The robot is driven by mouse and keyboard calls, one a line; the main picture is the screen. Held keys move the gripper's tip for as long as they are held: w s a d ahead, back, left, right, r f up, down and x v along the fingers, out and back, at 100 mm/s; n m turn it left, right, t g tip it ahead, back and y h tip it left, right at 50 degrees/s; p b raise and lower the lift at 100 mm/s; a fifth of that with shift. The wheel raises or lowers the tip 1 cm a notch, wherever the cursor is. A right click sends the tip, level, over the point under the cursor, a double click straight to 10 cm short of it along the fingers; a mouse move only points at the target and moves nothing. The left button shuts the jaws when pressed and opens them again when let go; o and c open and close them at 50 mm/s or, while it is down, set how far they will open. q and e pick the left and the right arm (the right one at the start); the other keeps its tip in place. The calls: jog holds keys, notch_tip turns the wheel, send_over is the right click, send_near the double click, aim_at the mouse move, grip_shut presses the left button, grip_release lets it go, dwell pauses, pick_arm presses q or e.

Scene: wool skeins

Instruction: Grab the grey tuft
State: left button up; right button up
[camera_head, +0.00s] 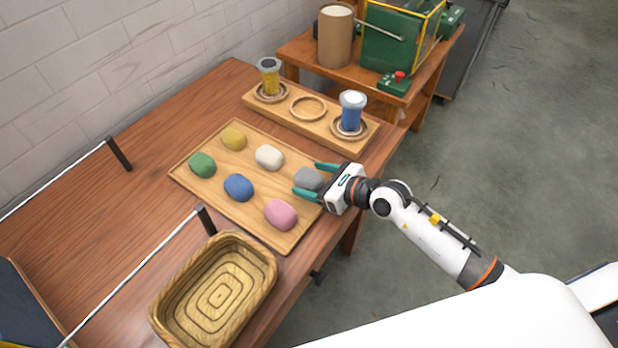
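The grey tuft (308,179) lies at the right corner area of a wooden board (188,178) on the table. My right gripper (311,180) reaches in from the right, with its two teal fingers apart on either side of the grey tuft. The fingers look open around it; I cannot tell whether either one touches it. The tuft sits on the board or very close to it. My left gripper is not in view.
The board also holds tufts: yellow (233,139), white (269,157), green (202,165), blue (238,187) and pink (281,214). A wooden holder (288,118) with a yellow and a blue spool stands behind. A wicker basket (262,247) is in front.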

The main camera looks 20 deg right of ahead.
jog(key=c, duration=1)
